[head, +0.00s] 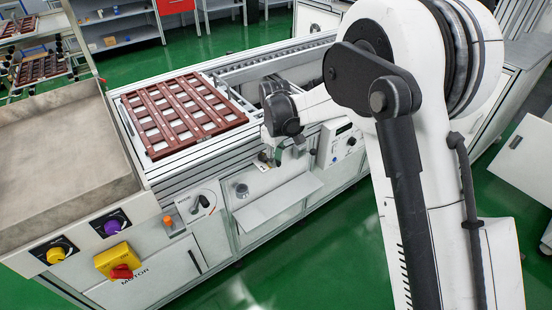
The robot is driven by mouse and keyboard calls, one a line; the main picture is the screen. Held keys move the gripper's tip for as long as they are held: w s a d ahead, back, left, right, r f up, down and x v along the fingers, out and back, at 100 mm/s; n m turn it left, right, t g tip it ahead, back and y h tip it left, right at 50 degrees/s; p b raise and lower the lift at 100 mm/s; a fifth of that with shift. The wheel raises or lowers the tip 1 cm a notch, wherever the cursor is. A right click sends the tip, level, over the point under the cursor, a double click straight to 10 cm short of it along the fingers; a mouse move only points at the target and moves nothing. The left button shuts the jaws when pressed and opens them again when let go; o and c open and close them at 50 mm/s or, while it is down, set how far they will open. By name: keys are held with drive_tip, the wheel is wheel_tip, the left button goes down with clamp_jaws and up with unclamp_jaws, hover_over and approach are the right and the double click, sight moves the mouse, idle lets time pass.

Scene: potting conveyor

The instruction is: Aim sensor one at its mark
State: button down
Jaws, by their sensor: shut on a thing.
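My gripper (290,149) is in the middle of the head view, at the front side of the conveyor, pointing down below my dark wrist. Its fingers are small and partly hidden by the wrist. It is shut on a small part at the machine's front edge, at the place of sensor one. The part itself is mostly hidden, so its shape and the way it faces cannot be told. A small pale and yellowish piece (263,157) shows just left of the fingers. I cannot make out the mark.
A brown slatted tray (180,115) lies on the conveyor to the left. A display box (335,142) is close right of my gripper. A sloped plate (276,197) juts out below. A dial panel (200,203) and a yellow switch box (114,260) are at front left. Green floor (345,240) is clear.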

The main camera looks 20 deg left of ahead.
drive_tip(key=shift+s+a+m, duration=0.2)
drive_tip(key=shift+s+m, duration=0.15)
drive_tip(key=shift+m, duration=0.65)
drive_tip(key=shift+s+a+m, duration=0.15)
drive_tip(key=shift+s+m, duration=0.2)
drive_tip(key=shift+m, duration=0.65)
drive_tip(key=c, duration=1.7)
unclamp_jaws()
drive_tip(key=shift+r, duration=0.1)
wheel_tip(320, 180, up, 12)
drive_tip(key=shift+f, duration=0.1)
